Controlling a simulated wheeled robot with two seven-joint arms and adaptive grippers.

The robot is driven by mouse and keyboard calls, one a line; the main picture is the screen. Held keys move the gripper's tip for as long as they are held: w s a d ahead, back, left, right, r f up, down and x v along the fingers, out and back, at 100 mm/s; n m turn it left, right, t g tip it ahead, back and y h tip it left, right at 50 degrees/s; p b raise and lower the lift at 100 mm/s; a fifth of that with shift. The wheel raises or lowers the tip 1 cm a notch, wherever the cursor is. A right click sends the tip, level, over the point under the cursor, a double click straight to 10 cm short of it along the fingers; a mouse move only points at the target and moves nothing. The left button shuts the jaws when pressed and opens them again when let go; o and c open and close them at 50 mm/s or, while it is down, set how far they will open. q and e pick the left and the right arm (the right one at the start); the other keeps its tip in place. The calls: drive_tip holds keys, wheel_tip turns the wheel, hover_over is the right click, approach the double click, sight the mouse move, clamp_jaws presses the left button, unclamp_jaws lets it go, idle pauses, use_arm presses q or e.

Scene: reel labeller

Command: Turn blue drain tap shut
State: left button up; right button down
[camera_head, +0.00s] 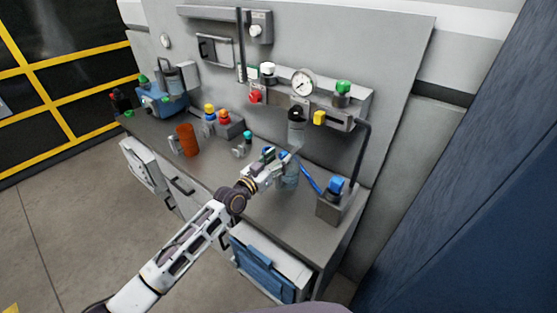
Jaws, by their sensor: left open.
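My left arm comes in from the lower left, and my left gripper (284,156) is open in front of the bench's wall fittings. A blue part shows right at its fingers; I cannot tell whether the fingers touch it. A clear bluish bowl (290,176) is just below and right of the fingers, partly covered by them. A blue bar (312,180) slants down to the right of the bowl. A blue knob (336,185) sits on a grey block (335,207) at the right end of the bench. I cannot tell for sure which blue part is the drain tap.
The grey bench (275,212) has free room at its front. A gauge (303,82), a red knob (255,96), a green knob (343,87) and a yellow part (319,118) are above. An orange cup (187,140) stands left. A blue-fronted drawer (262,267) is below.

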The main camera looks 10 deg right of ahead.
use_arm(q)
drive_tip(key=shift+w+d, duration=0.15)
drive_tip(key=c, duration=1)
drive_tip(key=shift+c, duration=0.2)
